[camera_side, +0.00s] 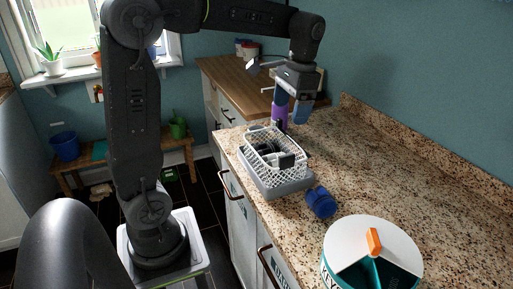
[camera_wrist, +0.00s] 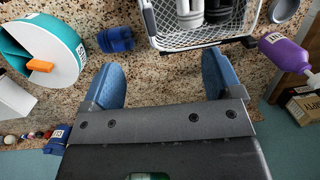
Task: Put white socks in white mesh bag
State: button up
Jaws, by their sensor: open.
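A white mesh basket (camera_side: 250,147) stands on a grey base on the granite counter, and its near end shows in the wrist view (camera_wrist: 200,38). Inside it, a pale rolled pair (camera_wrist: 189,14), perhaps the white socks, lies beside a black rolled item (camera_wrist: 220,8). In the side view dark items (camera_side: 287,160) show in the basket. I cannot make out a separate white mesh bag. My gripper (camera_side: 291,106) is open and empty above the counter, beyond the basket's far end. Its blue fingers (camera_wrist: 160,78) are spread wide in the wrist view, with bare counter between them.
A blue rolled item (camera_side: 321,202) lies on the counter beside the basket (camera_wrist: 115,39). A purple bottle (camera_side: 279,116) stands near my gripper (camera_wrist: 284,52). A round white and teal container (camera_side: 345,238) with an orange handle is at the front. The counter's right side is clear.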

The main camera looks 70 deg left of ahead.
jog(key=s+d+f+t, duration=0.3)
jog(key=s+d+t, duration=0.4)
jog(key=s+d, duration=0.3)
jog(key=s, duration=0.4)
jog(key=shift+s+d+f+h, duration=0.3)
jog(key=shift+s+f+h, duration=0.05)
jog(key=shift+h, duration=0.05)
dwell(0.4)
